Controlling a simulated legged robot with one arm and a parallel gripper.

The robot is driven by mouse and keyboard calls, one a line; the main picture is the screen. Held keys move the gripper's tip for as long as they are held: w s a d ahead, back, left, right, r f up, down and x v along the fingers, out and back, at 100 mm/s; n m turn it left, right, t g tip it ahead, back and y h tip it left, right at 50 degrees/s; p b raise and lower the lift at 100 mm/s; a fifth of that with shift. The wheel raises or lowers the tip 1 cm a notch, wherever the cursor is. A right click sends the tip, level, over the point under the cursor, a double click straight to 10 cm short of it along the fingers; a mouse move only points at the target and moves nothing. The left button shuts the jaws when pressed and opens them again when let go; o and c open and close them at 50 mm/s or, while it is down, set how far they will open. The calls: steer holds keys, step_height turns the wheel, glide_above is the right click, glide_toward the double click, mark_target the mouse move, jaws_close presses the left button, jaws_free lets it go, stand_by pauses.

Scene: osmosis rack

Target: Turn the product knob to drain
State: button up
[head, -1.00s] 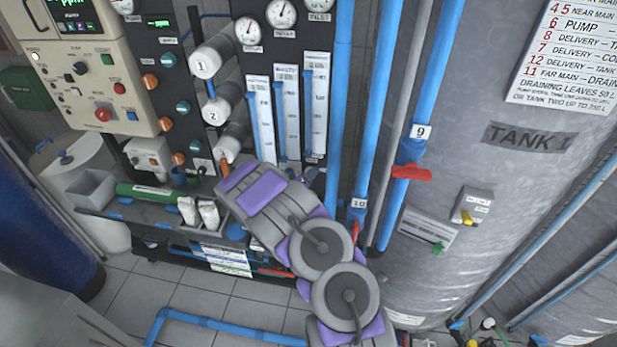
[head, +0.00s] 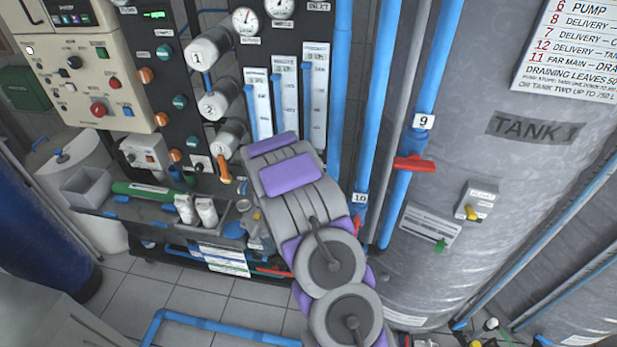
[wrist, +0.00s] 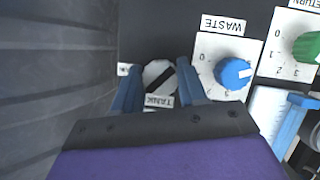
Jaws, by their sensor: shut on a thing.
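In the wrist view, my gripper (wrist: 158,72) has its two blue fingers on either side of a round black-and-white knob (wrist: 161,79) on the dark panel. The jaws are shut on this knob. A dark diagonal bar crosses its pale face. A label reading TANK (wrist: 159,101) sits beside it, upside down in this view. The product name is not readable here, and part of another label shows by the left finger. In the head view, my gripper and the knob are hidden behind my grey and purple arm.
In the wrist view, a blue WASTE knob (wrist: 233,73) is close to the right, with a green RETURN knob (wrist: 308,47) beyond it. In the head view, flow tubes (head: 287,100) stand above my arm. Blue pipes and the Tank 1 cylinder (head: 480,200) are to the right.

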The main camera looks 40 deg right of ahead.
steer(key=m+t+y+b, duration=0.1)
steer(key=m+t+b, duration=0.1)
steer(key=b, duration=0.3)
steer(key=m+t+y+b, duration=0.1)
steer(key=m+b, duration=0.3)
steer(key=b, duration=0.1)
steer(key=shift+s+f+m+t+y, duration=0.1)
steer(key=shift+m+t+y, duration=0.2)
steer(key=shift+t, duration=0.1)
steer(key=o, duration=1.1)
steer(key=shift+d, duration=0.1)
steer(key=shift+c, duration=0.2)
